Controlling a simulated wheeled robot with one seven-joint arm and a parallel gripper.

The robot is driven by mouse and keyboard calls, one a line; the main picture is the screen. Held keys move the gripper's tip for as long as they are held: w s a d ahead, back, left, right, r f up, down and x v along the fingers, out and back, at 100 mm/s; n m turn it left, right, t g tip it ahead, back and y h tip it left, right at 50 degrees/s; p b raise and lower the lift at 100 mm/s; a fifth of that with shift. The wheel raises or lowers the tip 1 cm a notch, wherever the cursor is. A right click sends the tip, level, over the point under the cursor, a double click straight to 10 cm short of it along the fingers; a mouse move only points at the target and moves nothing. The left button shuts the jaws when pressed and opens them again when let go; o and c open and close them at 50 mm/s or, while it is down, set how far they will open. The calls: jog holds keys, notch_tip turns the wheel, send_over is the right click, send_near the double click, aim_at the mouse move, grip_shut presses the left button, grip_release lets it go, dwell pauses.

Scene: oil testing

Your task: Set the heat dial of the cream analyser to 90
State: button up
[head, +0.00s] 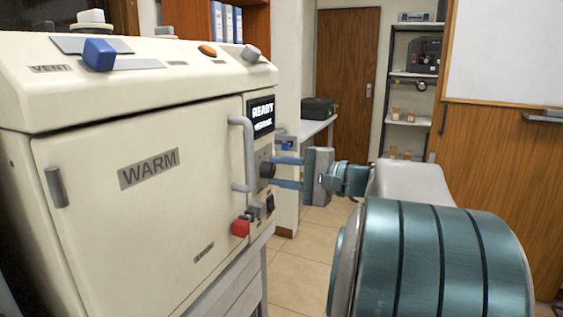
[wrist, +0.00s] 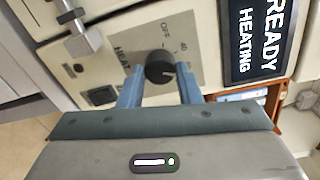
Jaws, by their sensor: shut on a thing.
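The cream analyser (head: 90,120) fills the left of the head view, with its door marked WARM. Its heat dial (head: 266,170) is a round black knob on the right-hand panel. In the wrist view the dial (wrist: 158,66) sits on a grey plate marked HEAT, with OFF and 40 legible near it. The dial's exact setting is hard to read. My gripper (head: 274,172) reaches in from the right, its two blue fingers on opposite sides of the dial. It is shut on the dial, and the fingers hide part of the plate's scale.
The display (head: 261,115) above the dial reads READY, with HEATING legible in the wrist view (wrist: 256,40). A grey door handle (head: 240,153) stands out left of the dial. A red knob (head: 240,228) and a black switch (head: 270,204) are below.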

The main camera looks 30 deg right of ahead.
jog(key=m+p, duration=0.4)
jog(key=shift+r, duration=0.2)
jog(key=m+p, duration=0.1)
jog(key=m, duration=0.1)
jog(key=m+p, duration=0.2)
jog(key=shift+f+y, duration=0.2)
jog(key=shift+y, duration=0.1)
jog(key=shift+p, duration=0.3)
jog(key=o, duration=1)
jog(key=v, duration=1.4)
jog(key=shift+r, duration=0.15)
jog(key=shift+w, duration=0.1)
